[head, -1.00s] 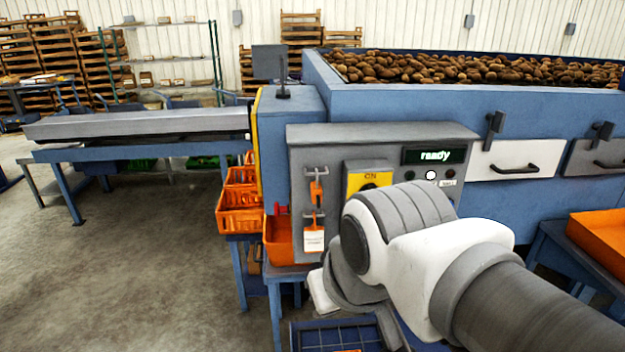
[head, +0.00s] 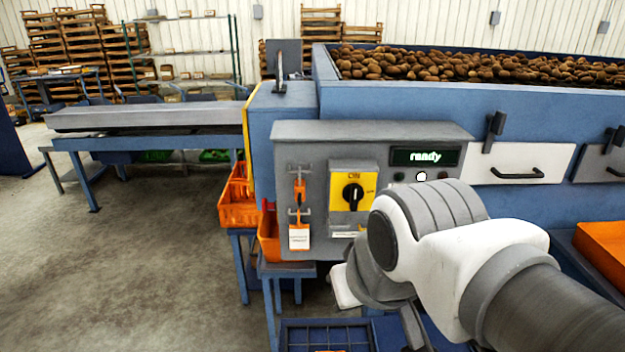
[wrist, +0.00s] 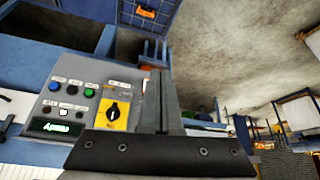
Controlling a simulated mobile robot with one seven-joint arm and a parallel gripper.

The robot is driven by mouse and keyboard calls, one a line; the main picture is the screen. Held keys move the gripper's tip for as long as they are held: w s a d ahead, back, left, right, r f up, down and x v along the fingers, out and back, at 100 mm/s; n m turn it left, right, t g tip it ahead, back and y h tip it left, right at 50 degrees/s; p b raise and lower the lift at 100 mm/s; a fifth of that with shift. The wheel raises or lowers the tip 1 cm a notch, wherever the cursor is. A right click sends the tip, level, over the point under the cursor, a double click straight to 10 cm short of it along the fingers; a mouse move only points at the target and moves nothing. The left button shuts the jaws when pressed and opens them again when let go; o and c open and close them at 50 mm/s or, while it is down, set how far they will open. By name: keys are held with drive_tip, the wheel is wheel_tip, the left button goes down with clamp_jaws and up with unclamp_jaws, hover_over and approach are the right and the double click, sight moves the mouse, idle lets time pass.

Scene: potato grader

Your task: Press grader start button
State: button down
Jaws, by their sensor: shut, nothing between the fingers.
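The grader's grey control panel (head: 312,165) stands ahead, its display (head: 424,156) reading "ready". In the wrist view the panel appears upside down, with a green button (wrist: 88,93), a black button (wrist: 73,88) and a blue button (wrist: 56,86) in a row. Their labels are too small to read. A yellow-plated rotary switch (head: 353,193) points up at "ON"; it also shows in the wrist view (wrist: 113,112). My gripper (wrist: 162,72) is shut and empty, apart from the buttons, to their right in the wrist view. My arm hides the lower right panel in the head view.
An orange lockout tag (head: 299,192) hangs on the panel's left. Orange crates (head: 238,205) stand left of the grader, and an orange tray (head: 603,245) is at right. Potatoes (head: 450,66) fill the hopper. The floor at left is clear.

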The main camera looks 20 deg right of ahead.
drive_tip(key=w+d+f+n+g+h+b, duration=0.25)
drive_tip(key=w+d+f+n+h, duration=0.3)
drive_tip(key=d, duration=0.55)
drive_tip(key=w+d+f+n+g+h+b, duration=0.2)
drive_tip(key=d+f+n+g+h, duration=0.3)
drive_tip(key=d+n, duration=0.5)
drive_tip(key=w+d+f+n+t+h+b, duration=0.1)
drive_tip(key=w+f+n+t+h, duration=0.1)
drive_tip(key=w+n+t, duration=0.3)
drive_tip(key=w+d+f+n+t+h+b, duration=0.1)
drive_tip(key=w+f+n+t+h+b, duration=0.1)
drive_tip(key=w+n+t, duration=0.4)
drive_tip(key=w+f+n+h, duration=0.1)
drive_tip(key=w+n, duration=0.4)
drive_tip(key=n, duration=0.2)
drive_tip(key=shift+w+d+f+h, duration=0.2)
drive_tip(key=shift+w+h, duration=0.05)
drive_tip(key=shift+h, duration=0.1)
drive_tip(key=w+d, duration=0.2)
drive_tip(key=w, duration=0.6)
drive_tip(key=shift+w+d+b, duration=0.15)
drive_tip(key=shift+w+b, duration=0.05)
drive_tip(key=shift+b, duration=0.15)
drive_tip(key=shift+w, duration=0.15)
